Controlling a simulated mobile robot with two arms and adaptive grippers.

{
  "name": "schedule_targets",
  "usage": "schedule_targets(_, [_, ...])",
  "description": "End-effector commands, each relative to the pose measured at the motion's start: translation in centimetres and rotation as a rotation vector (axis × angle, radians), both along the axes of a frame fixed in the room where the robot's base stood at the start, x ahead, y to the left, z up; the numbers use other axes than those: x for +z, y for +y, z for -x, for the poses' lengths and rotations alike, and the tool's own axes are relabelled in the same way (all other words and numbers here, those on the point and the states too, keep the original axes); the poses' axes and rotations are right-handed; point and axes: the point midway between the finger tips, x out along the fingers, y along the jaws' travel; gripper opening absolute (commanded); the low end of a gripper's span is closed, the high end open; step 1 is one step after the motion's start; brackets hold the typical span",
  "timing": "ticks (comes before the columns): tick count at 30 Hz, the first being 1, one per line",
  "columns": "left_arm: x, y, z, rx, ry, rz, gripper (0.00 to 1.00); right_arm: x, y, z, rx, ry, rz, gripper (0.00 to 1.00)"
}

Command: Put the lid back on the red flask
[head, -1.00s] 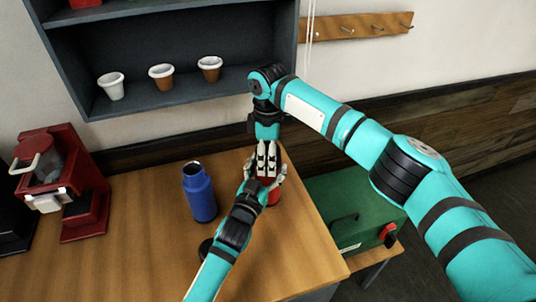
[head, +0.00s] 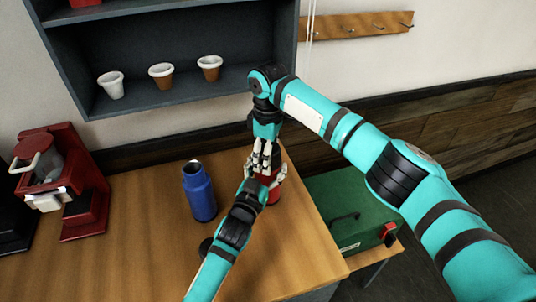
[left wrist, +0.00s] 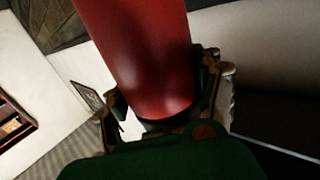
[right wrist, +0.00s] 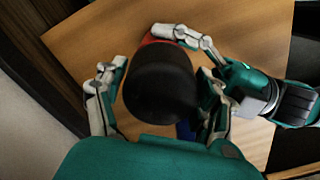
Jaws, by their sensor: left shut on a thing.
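The red flask (head: 272,193) stands near the table's right end, and its body fills the top of the left wrist view (left wrist: 140,50). My left gripper (head: 262,186) is shut around it. A black lid (right wrist: 160,85) sits over the top of the flask in the right wrist view, with a bit of red showing past its edge. How firmly it sits I cannot tell. My right gripper (right wrist: 155,98) is above the flask, open, with its fingers on both sides of the lid and small gaps showing. In the head view the fingers hide the lid.
A blue flask (head: 199,192) stands left of my grippers on the wooden table (head: 140,250). A dark round thing (head: 205,247) lies partly behind my left arm. A red machine (head: 75,190) stands at the left. A green case (head: 345,205) is right of the table.

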Motion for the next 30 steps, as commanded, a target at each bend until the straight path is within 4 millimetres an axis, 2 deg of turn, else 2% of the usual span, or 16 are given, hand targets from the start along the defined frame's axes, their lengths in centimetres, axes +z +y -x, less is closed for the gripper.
schedule_targets(1, [0.1,0.0,0.0,-0.001,-0.002,0.001,0.0,0.0,-0.1,0.0,-0.001,-0.001,0.0,0.78])
schedule_targets(4, [0.1,0.0,0.0,-0.001,-0.002,0.001,0.0,0.0,0.0,0.0,0.0,0.0,0.0,0.91])
schedule_targets(5, [0.1,0.0,0.0,-0.001,-0.002,0.002,0.0,0.0,0.0,0.0,0.001,0.0,0.0,0.92])
schedule_targets(14, [0.1,0.0,0.0,0.0,-0.001,0.001,0.0,0.2,0.0,0.0,0.002,0.001,-0.001,0.92])
schedule_targets(24, [0.0,0.0,0.0,0.0,-0.001,0.001,0.0,4.1,0.1,0.0,0.003,0.0,-0.001,0.92])
schedule_targets(30, [0.1,0.0,0.0,0.0,-0.001,0.001,0.0,4.6,0.1,0.0,0.003,0.001,0.0,0.92])
